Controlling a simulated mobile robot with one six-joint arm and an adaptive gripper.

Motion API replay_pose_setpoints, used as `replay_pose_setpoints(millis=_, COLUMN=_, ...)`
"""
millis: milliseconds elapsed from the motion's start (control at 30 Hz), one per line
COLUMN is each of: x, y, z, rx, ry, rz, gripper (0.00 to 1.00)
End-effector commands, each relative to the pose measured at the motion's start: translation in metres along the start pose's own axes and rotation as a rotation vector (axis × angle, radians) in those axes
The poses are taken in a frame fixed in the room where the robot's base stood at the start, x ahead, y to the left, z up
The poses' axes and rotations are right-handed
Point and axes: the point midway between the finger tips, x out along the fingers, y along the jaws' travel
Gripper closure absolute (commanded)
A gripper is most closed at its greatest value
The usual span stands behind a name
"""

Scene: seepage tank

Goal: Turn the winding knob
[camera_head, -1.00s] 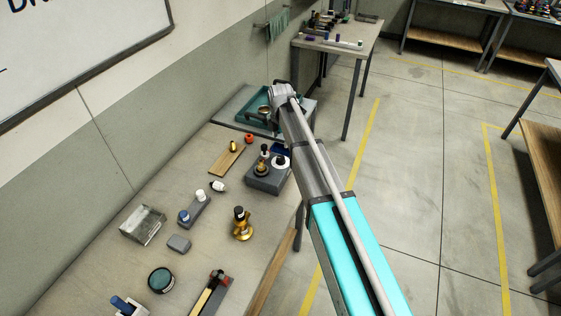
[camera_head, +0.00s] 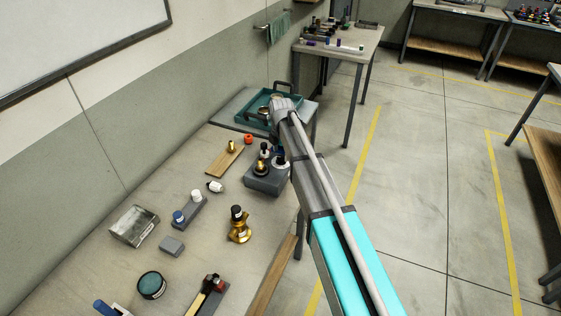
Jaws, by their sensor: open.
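I cannot tell for certain which part is the winding knob. A brass piece (camera_head: 239,233) with a black cap (camera_head: 237,212) stands upright near the right edge of the workbench. Behind it, a grey block (camera_head: 268,184) carries several small black, white and brass knob-like parts. My arm reaches from the lower right to the far end of the bench, and its grey wrist end is over the right side of a teal tray (camera_head: 242,121). My gripper's fingers are hidden behind the wrist, so I see nothing held.
On the bench (camera_head: 110,260) are a wooden board (camera_head: 222,163), a clear box (camera_head: 132,226), a grey block (camera_head: 172,246), a round teal-topped jar (camera_head: 152,285) and a hammer-like tool (camera_head: 208,290). A wall stands left; open floor (camera_head: 405,200) lies right. Another table (camera_head: 340,48) stands behind.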

Motion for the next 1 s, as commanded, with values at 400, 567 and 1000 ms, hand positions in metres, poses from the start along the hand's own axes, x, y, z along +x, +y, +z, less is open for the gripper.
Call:
replay_pose_setpoints(millis=400, x=0.019, y=0.0, z=0.001, rx=0.001, ry=0.0, rz=0.0, gripper=0.16)
replay_pose_setpoints(millis=567, x=0.019, y=0.0, z=0.001, rx=0.001, ry=0.0, rz=0.0, gripper=0.16)
replay_pose_setpoints(millis=1000, x=0.019, y=-0.001, z=0.001, rx=0.002, ry=0.0, rz=0.0, gripper=0.64)
